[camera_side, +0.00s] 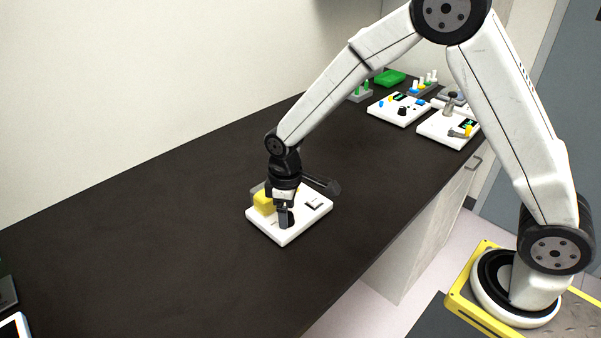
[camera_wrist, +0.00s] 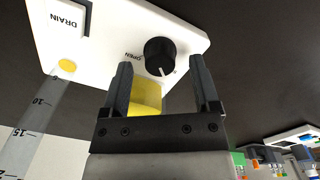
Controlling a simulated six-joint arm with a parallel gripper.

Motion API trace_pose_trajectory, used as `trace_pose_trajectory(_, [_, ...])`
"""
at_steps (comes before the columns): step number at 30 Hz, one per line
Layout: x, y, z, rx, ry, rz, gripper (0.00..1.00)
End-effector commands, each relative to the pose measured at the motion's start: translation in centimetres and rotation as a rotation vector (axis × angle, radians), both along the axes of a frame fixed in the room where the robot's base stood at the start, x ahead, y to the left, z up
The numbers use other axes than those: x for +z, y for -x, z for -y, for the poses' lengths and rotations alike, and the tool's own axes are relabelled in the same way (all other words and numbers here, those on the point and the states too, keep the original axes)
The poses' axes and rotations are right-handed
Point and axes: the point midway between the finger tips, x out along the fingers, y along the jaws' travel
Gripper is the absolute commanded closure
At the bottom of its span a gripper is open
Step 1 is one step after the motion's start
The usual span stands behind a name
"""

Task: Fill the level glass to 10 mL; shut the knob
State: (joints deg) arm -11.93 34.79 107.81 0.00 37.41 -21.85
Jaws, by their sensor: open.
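The black knob (camera_wrist: 160,56) sits on the white device panel (camera_wrist: 118,40) beside the word OPEN, with its white pointer line towards the lower right. My gripper (camera_wrist: 161,64) is open, its two fingers either side of the knob in the wrist view; contact cannot be told. In the side view my gripper (camera_side: 285,218) points down over the white device (camera_side: 289,236). The clear level glass (camera_wrist: 35,115), marked 10 and 15, is at the left of the wrist view. A yellow disc (camera_wrist: 67,65) shows at its end; I cannot read a liquid level.
A yellow block-like part (camera_side: 264,203) stands on the device left of my gripper; yellow also shows between the fingers (camera_wrist: 146,97). The DRAIN switch (camera_wrist: 68,16) is on the panel. Other white devices (camera_side: 399,109) stand at the back right. The dark bench (camera_side: 150,230) around the device is clear.

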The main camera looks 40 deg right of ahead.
Motion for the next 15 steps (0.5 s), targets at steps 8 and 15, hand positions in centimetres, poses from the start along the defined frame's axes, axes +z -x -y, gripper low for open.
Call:
trace_pose_trajectory(8, [-0.82, 0.0, 0.0, 0.0, 0.0, 0.0, 0.21])
trace_pose_trajectory(15, [-0.79, 0.0, 0.0, 0.0, 0.0, 0.0, 0.47])
